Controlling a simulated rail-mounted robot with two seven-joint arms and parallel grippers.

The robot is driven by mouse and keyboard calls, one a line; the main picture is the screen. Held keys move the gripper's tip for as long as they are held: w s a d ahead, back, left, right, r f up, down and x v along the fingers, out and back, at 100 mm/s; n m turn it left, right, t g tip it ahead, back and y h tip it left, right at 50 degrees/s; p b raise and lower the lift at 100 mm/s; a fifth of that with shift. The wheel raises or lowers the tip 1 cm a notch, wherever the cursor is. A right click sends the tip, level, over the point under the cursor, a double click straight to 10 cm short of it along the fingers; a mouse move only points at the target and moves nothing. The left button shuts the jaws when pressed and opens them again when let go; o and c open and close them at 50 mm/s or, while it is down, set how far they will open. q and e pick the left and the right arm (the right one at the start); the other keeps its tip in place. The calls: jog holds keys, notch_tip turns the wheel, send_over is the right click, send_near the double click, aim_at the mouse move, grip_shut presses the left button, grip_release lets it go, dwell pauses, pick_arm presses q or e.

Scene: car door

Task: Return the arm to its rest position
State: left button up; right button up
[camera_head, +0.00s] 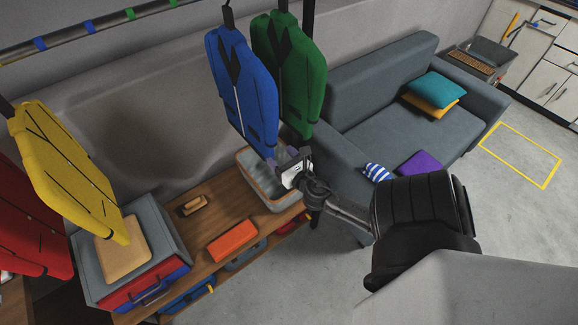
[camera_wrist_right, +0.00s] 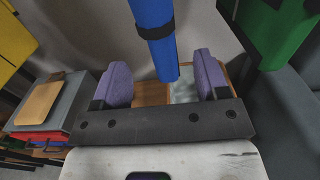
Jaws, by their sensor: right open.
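My right arm comes in from the lower right in the head view. Its gripper (camera_head: 288,160) is at the lower edge of the hanging blue jacket (camera_head: 240,85), above the grey bin (camera_head: 270,188) on the wooden bench. In the right wrist view the two purple fingers of the gripper (camera_wrist_right: 161,75) stand wide apart. A narrow edge of the blue jacket (camera_wrist_right: 153,35) shows between or beyond them; I cannot tell whether it touches a finger. No held object shows between the fingers. My left gripper is not in view.
A green jacket (camera_head: 290,65) hangs beside the blue one, and a yellow jacket (camera_head: 65,165) hangs at left. The wooden bench (camera_head: 205,255) carries an orange box (camera_head: 232,241). A grey sofa (camera_head: 375,95) stands behind my arm. Floor (camera_head: 510,240) at right is clear.

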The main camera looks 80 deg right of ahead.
jog(key=v, duration=0.4)
jog(key=shift+b, duration=0.35)
jog(key=shift+w, duration=0.1)
